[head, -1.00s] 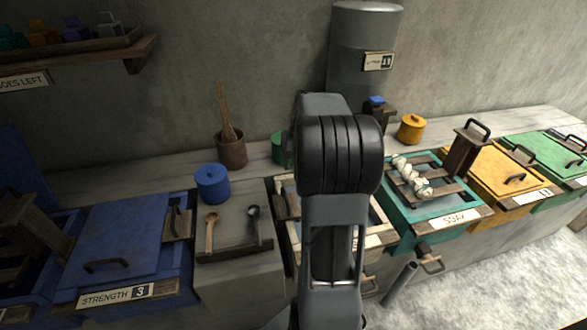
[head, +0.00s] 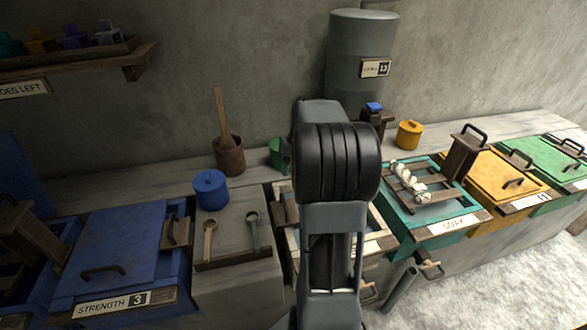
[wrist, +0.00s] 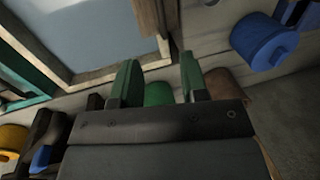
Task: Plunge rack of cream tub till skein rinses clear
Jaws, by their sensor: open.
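The cream tub (head: 379,243) is mostly hidden behind my arm in the head view. In the wrist view its pale rim (wrist: 95,72) surrounds smooth grey-blue liquid (wrist: 95,25). A dark wooden upright (wrist: 148,15), perhaps part of its rack, stands at that rim. A white twisted skein (head: 408,182) lies on the raised wooden rack (head: 425,205) of the teal tub (head: 455,229), labelled SOAK. My gripper (wrist: 159,62) is open, with green fingers and nothing between them, near the cream tub's edge. It is hidden in the head view.
A blue lidded tub (head: 118,245) stands left, with two spoons on a tray (head: 235,258) beside it. A blue pot (head: 211,190), brown crock (head: 229,157) and green pot (head: 277,152) stand behind. Yellow (head: 510,178) and green (head: 548,155) lidded tubs stand right.

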